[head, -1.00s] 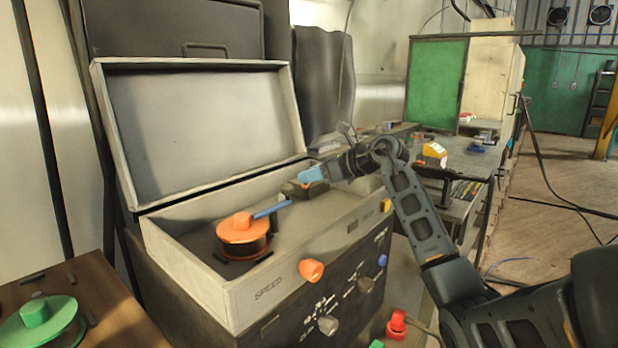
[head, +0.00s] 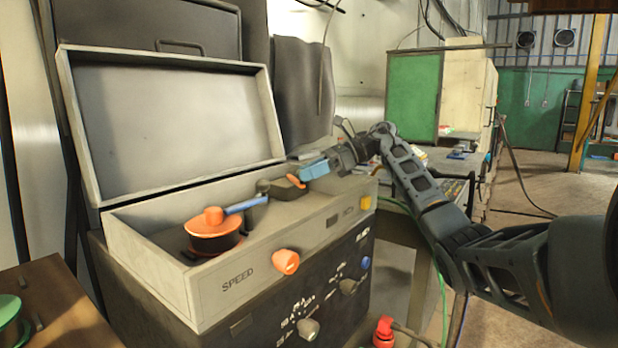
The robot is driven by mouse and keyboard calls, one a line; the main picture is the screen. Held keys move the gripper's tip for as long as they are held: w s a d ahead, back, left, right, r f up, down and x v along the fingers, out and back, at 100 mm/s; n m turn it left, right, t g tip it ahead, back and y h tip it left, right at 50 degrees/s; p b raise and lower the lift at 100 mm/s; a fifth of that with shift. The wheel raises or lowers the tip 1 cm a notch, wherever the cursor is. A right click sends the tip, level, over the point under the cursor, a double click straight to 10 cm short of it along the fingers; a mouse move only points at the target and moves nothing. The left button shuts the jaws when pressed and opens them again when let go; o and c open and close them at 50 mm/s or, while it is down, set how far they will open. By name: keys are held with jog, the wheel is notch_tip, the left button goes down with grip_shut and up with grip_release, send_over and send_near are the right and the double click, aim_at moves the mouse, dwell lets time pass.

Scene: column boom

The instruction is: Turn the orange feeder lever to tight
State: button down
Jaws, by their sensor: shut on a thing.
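The orange feeder lever (head: 296,181) shows as a short orange piece on a small dark block (head: 286,191) inside the open grey case, towards its right end. My gripper (head: 309,173), with light blue jaws, reaches in from the right and is shut on the lever. The jaws hide the lever's outer end. Any tight or loose marking is too small to make out.
The case's raised lid (head: 170,120) stands behind. An orange-topped reel (head: 213,230) with a blue bar (head: 246,205) sits left in the case. An orange knob (head: 286,262) is on the front. A green reel (head: 8,312) lies on the left table.

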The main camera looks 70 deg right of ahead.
dwell(0.4)
jog(key=c, duration=0.8)
grip_release()
jog(key=shift+s+d, duration=0.1)
jog(key=v, duration=0.7)
jog(key=shift+s+d+r, duration=0.15)
jog(key=shift+s+d, duration=0.05)
jog(key=shift+c, duration=0.5)
